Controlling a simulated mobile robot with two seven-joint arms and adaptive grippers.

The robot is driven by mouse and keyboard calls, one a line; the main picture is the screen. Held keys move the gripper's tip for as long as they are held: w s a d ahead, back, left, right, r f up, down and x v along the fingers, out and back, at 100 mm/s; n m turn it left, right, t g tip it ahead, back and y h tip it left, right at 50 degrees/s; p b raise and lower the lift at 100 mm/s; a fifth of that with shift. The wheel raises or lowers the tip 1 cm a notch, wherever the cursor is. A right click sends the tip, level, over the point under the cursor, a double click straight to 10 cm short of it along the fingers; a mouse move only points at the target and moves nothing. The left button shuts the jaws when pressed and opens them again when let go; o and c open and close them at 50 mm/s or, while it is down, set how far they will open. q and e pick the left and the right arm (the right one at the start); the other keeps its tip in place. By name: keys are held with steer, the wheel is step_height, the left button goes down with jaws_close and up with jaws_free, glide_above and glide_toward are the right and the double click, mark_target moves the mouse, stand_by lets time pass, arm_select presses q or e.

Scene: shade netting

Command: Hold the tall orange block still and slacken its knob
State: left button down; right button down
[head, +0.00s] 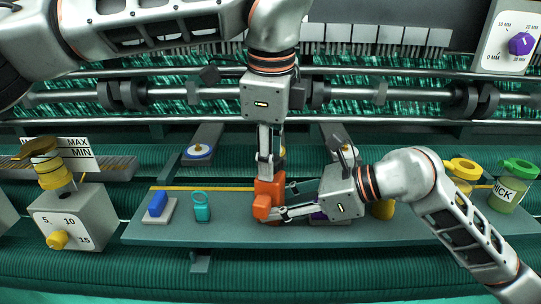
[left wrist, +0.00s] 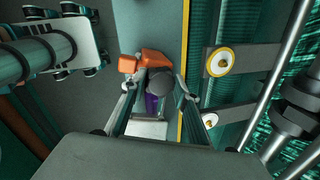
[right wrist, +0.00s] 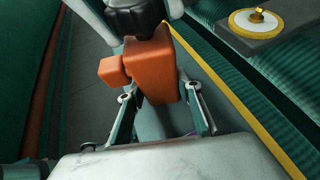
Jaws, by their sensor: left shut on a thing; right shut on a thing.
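The tall orange block (head: 269,189) stands upright on the grey-green board, with a smaller orange piece on its near side. Its dark round knob (left wrist: 160,83) is on top and also shows in the right wrist view (right wrist: 136,15). My left gripper (head: 266,167) comes down from above and is shut on the knob, one finger on each side. My right gripper (head: 283,212) reaches in from the right and is shut on the block's body below, as the right wrist view (right wrist: 156,88) shows. The left fingers hide the knob in the head view.
A purple piece (head: 318,215) is partly behind my right gripper. A dial box (head: 75,220) stands further left. Rollers and rails run behind.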

arm_select(q)
steer(key=shift+n, duration=0.4)
steer(key=c, duration=1.6)
jaws_free()
steer(key=shift+o, duration=0.2)
steer(key=shift+r, duration=2.5)
steer(key=shift+o, duration=0.5)
steer(key=o, duration=0.5)
